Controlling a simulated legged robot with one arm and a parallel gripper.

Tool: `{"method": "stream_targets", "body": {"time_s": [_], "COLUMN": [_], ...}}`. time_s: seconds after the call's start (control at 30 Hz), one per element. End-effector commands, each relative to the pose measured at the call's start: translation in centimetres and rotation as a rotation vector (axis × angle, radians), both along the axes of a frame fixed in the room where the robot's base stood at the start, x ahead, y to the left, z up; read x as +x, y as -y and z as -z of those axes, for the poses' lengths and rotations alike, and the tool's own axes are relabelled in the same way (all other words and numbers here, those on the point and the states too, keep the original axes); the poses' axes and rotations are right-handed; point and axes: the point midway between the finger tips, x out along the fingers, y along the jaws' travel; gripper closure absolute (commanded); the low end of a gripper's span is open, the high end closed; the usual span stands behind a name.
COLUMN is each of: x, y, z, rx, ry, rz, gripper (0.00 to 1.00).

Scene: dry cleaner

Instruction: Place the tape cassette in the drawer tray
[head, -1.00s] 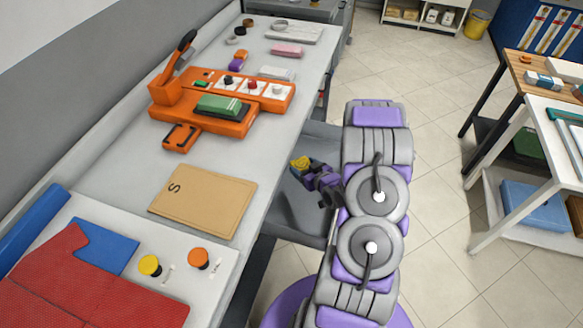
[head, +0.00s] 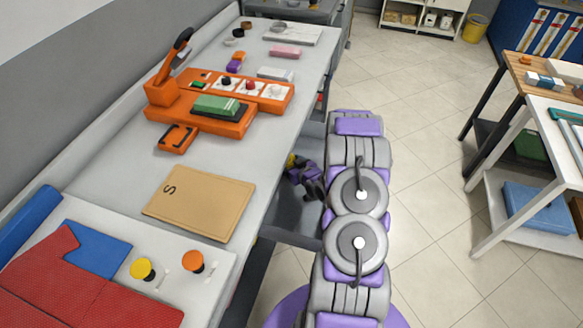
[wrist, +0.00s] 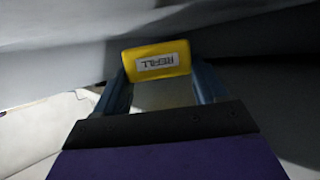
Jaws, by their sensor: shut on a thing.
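The tape cassette (wrist: 157,48) is a small yellow block with a white label reading REFILL in the wrist view. My gripper (wrist: 160,78) is shut on it, one finger on each side. In the head view, a sliver of the yellow cassette (head: 291,160) shows at the tip of my gripper (head: 295,167), close to the worktop's edge and partly hidden by it. The grey drawer tray (head: 290,218) stands pulled out below the worktop, under my gripper. The cassette appears above the tray; I cannot tell whether they touch.
The worktop (head: 110,180) overhangs the drawer on the left. It carries an orange machine (head: 225,125), a tan clipboard-like board (head: 200,203), a red cloth (head: 80,290) and yellow and orange knobs. Tiled floor (head: 430,180) is free on the right, before a white table (head: 545,130).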

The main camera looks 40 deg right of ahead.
Motion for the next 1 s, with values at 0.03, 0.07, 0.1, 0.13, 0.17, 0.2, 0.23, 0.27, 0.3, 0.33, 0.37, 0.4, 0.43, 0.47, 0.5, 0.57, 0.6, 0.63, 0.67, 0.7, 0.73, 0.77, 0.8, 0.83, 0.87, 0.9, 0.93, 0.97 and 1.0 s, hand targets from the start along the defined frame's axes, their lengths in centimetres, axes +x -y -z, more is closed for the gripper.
{"method": "stream_targets", "body": {"time_s": [0.03, 0.07, 0.1, 0.13, 0.17, 0.2, 0.23, 0.27, 0.3, 0.33, 0.37, 0.4, 0.43, 0.47, 0.5, 0.57, 0.6, 0.63, 0.67, 0.7, 0.73, 0.77, 0.8, 0.83, 0.87, 0.9, 0.93, 0.97, 1.0], "x": [-0.2, -0.3, -0.3, -0.3, -0.3, -0.3, -0.3, -0.3, -0.3, -0.3, -0.3, -0.3, -0.3, -0.3, -0.3, -0.3, -0.3, -0.3, -0.3, -0.3, -0.3, -0.3, -0.3, -0.3, -0.3, -0.3, -0.3, -0.3, -0.3], "y": [0.0, 0.0, 0.0, 0.0, 0.0, 0.0, 0.0, 0.1, 0.1, 0.1, 0.1, 0.1, 0.1, 0.1, 0.1, 0.1, 0.1, 0.1, 0.1, 0.1, 0.1, 0.1, 0.1, 0.1, 0.1, 0.1, 0.1, 0.1, 0.1], "z": [1.1, 1.1, 1.0, 1.0, 0.9, 0.9, 0.9, 0.9, 0.9, 1.0, 1.1, 1.2, 1.3, 1.3, 1.4, 1.6, 1.7, 1.8, 1.9, 2.0, 2.0, 2.1, 2.1, 2.1, 2.1, 2.1, 2.1, 2.1, 2.1], "rx": [0.004, 0.004, 0.003, 0.003, 0.003, 0.003, 0.003, 0.003, 0.003, 0.004, 0.004, 0.004, 0.004, 0.004, 0.004, 0.003, 0.003, 0.003, 0.003, 0.003, 0.003, 0.003, 0.003, 0.003, 0.003, 0.003, 0.003, 0.003, 0.003], "ry": [-0.005, -0.005, -0.004, -0.004, -0.004, -0.004, -0.004, -0.004, -0.004, -0.004, -0.004, -0.004, -0.004, -0.004, -0.003, -0.003, -0.003, -0.003, -0.003, -0.003, -0.003, -0.003, -0.003, -0.003, -0.003, -0.003, -0.003, -0.003, -0.003], "rz": [0.002, 0.002, 0.002, 0.002, 0.002, 0.002, 0.002, 0.002, 0.002, 0.002, 0.002, 0.002, 0.002, 0.002, 0.002, 0.002, 0.002, 0.002, 0.002, 0.002, 0.002, 0.002, 0.002, 0.002, 0.002, 0.002, 0.002, 0.002, 0.002], "gripper": [0.59, 0.59, 0.59, 0.59, 0.59, 0.59, 0.59, 0.59, 0.59, 0.59, 0.59, 0.59, 0.59, 0.59, 0.59, 0.59, 0.59, 0.59, 0.59, 0.59, 0.59, 0.59, 0.59, 0.59, 0.27, 0.23, 0.2, 0.17, 0.13]}}
